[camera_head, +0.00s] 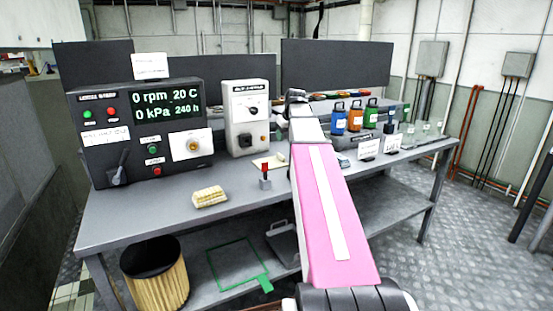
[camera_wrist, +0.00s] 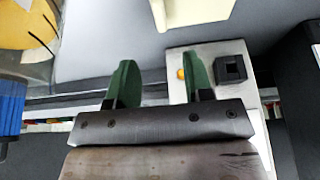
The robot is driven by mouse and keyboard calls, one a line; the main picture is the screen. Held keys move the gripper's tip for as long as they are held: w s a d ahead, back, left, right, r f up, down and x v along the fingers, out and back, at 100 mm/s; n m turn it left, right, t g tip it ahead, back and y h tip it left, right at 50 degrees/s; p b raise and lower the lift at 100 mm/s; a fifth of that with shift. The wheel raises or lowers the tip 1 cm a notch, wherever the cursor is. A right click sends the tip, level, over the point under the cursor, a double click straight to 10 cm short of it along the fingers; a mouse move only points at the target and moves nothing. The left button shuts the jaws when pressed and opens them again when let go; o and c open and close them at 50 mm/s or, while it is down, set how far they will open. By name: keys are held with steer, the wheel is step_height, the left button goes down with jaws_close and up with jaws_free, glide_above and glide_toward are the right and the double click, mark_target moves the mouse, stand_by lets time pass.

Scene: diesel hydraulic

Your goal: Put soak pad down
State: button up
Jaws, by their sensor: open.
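A thick cream-yellow ribbed pad (camera_head: 210,197), which looks like the soak pad, lies flat on the grey bench (camera_head: 130,215) near its front edge, left of my arm. My gripper is apart from it, farther back and to the right. In the wrist view the two green fingers of my gripper (camera_wrist: 158,82) are spread with nothing between them. In the head view the fingers are not clear behind my arm. A flat cream thing (camera_wrist: 192,12) shows at the top of the wrist view, beyond the fingers; I cannot tell what it is.
A control panel (camera_head: 140,160) and a white box with a knob (camera_head: 246,135) stand at the back. A red-topped block (camera_head: 265,178) stands near the pad. Blue (camera_head: 339,118) and green (camera_head: 371,113) canisters stand right. A bin (camera_head: 155,280) is below.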

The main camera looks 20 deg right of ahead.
glide_above(281, 155)
steer(key=s, duration=0.2)
steer(key=f, duration=0.5)
steer(key=shift+w+d, duration=0.2)
steer(key=shift+d, duration=0.1)
steer(key=shift+s+x, duration=0.2)
steer(key=shift+x, duration=2.55)
steer(key=shift+a, duration=0.1)
steer(key=shift+c, duration=0.3)
jaws_close()
